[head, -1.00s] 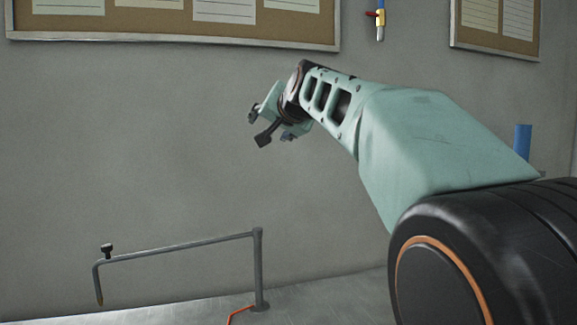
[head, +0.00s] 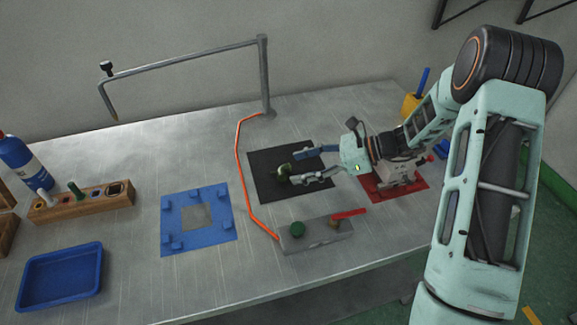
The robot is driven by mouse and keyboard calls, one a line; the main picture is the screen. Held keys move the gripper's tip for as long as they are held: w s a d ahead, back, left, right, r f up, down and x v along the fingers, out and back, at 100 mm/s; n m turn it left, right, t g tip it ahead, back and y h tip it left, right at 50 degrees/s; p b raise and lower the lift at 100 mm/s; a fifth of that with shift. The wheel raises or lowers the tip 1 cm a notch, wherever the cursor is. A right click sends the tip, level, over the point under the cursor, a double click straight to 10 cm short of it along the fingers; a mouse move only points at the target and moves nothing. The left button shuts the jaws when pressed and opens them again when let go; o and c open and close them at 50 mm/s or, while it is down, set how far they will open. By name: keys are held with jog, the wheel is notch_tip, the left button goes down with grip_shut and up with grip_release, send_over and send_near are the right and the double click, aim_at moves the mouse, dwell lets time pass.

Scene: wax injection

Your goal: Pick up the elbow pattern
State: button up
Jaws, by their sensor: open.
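A small dark greenish piece (head: 284,171), which looks like the elbow pattern, lies on the black mat (head: 264,190) in the middle of the table. My gripper (head: 297,168) is low over the mat, reaching in from the right. Its two fingers are spread, and their tips are beside the piece. I cannot tell whether either finger touches it. The fingers hide part of the piece and of the mat.
A red mat (head: 412,191) with a grey device lies under and behind my wrist. A grey box (head: 316,236) with a red lever stands in front. A blue fixture (head: 198,240), blue tray (head: 60,278) and wooden rack (head: 85,206) are left. A metal arm stand (head: 265,75) rises behind.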

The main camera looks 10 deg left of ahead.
aim_at(281, 170)
jog(key=x, duration=0.6)
jog(key=shift+w+a+f+p, duration=0.2)
jog(key=shift+w+f+p, duration=0.05)
jog(key=shift+w+p, duration=0.15)
jog(key=c, duration=1.2)
